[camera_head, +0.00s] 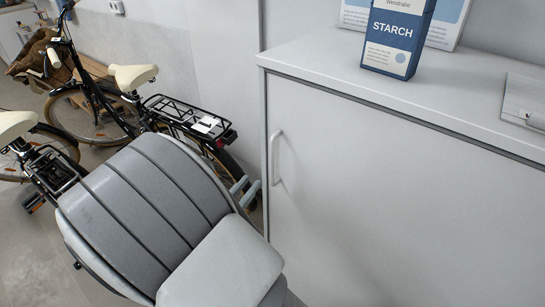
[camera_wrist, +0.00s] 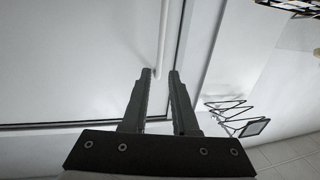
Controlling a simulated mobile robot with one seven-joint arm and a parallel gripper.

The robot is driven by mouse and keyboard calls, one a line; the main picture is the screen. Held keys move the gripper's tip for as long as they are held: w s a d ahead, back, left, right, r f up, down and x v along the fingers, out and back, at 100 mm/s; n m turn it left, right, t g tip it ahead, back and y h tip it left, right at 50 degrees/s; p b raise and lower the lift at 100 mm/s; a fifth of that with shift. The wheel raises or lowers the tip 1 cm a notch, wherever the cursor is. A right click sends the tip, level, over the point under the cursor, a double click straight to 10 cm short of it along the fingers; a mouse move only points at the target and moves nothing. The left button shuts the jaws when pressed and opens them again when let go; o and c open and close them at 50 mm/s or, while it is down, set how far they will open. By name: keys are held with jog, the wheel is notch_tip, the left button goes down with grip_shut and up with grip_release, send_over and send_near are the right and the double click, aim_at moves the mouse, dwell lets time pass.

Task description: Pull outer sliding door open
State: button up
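The door (camera_head: 400,200) is a flat light-grey front panel on a cabinet, and it looks shut in its frame. A white vertical bar handle (camera_head: 274,158) sits near its left edge. My gripper (camera_head: 247,188) is just left of the handle's lower end in the head view. In the wrist view my gripper (camera_wrist: 161,72) is open, with two dark fingers apart. The handle (camera_wrist: 163,35) runs down from the top of that view, and its end shows between the fingertips. I cannot tell whether the fingers reach around it in depth. The door panel (camera_wrist: 75,60) fills the left there.
A box of starch (camera_head: 398,38) stands on the cabinet top (camera_head: 470,95), with another box behind it. A bicycle (camera_head: 185,115) stands behind my arm, and part of another shows at the left edge. Bare floor (camera_head: 35,255) shows at lower left.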

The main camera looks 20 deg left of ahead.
aim_at(271, 157)
jog(key=w, duration=0.4)
jog(key=w+d, duration=0.1)
jog(key=w, duration=0.3)
jog(key=w+d+b, duration=0.1)
jog(key=w, duration=0.3)
jog(key=shift+d, duration=0.15)
grip_shut()
dwell(0.9)
